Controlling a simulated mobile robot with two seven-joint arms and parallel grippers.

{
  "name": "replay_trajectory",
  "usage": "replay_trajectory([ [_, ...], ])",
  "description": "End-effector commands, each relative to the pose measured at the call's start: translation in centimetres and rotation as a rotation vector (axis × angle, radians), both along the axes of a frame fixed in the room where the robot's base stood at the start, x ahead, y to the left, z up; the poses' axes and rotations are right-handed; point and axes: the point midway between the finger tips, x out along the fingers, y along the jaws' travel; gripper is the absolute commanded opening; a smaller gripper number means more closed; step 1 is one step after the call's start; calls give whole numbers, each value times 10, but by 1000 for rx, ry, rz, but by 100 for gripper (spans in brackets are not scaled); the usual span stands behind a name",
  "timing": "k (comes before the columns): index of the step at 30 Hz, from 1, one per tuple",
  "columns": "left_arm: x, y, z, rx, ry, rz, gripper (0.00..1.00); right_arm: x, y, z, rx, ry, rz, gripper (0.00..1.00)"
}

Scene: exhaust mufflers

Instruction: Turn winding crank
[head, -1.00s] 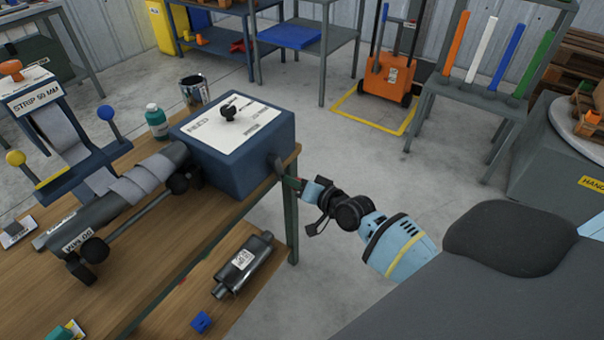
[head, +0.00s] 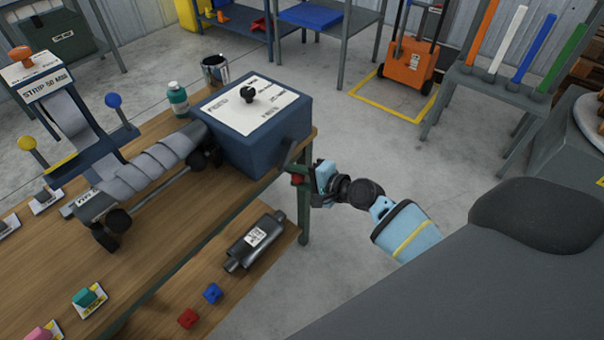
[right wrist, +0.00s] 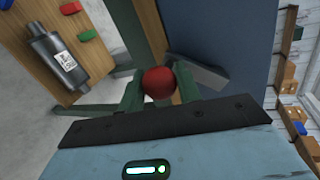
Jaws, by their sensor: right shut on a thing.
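The winding machine's blue box (head: 255,135) stands at the table's right end, with a white labelled top and a black knob. A grey strip runs from the strip holder (head: 60,110) and wraps in overlapping turns around the roller (head: 155,165). The crank is at the box's right side, partly hidden; its red knob (head: 297,180) shows beside my right gripper (head: 306,184). In the right wrist view the round red knob (right wrist: 159,83) sits between both fingers, which are shut on it. A grey crank arm (right wrist: 197,73) shows behind it. My left gripper is out of view.
A dark muffler (head: 255,241) lies on the lower shelf near blue and red blocks (head: 212,293). A bottle (head: 177,99) and a can (head: 215,69) stand behind the box. Open floor lies to the table's right, with an orange cart (head: 408,65) beyond.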

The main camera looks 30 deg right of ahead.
Motion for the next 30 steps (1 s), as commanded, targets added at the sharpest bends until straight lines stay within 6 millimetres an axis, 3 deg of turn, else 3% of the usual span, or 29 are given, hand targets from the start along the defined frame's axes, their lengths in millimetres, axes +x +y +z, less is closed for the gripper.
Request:
replay_trajectory([
  [9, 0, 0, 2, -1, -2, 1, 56, -3, 6, 3, 95, 44, 3, 0],
  [24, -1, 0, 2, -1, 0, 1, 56, -4, 7, 3, 109, 51, 4, 0],
  [25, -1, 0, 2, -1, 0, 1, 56, -4, 7, 3, 109, 51, 4, 36],
  [30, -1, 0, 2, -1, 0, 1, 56, -3, 7, 3, 109, 49, 3, 54],
])
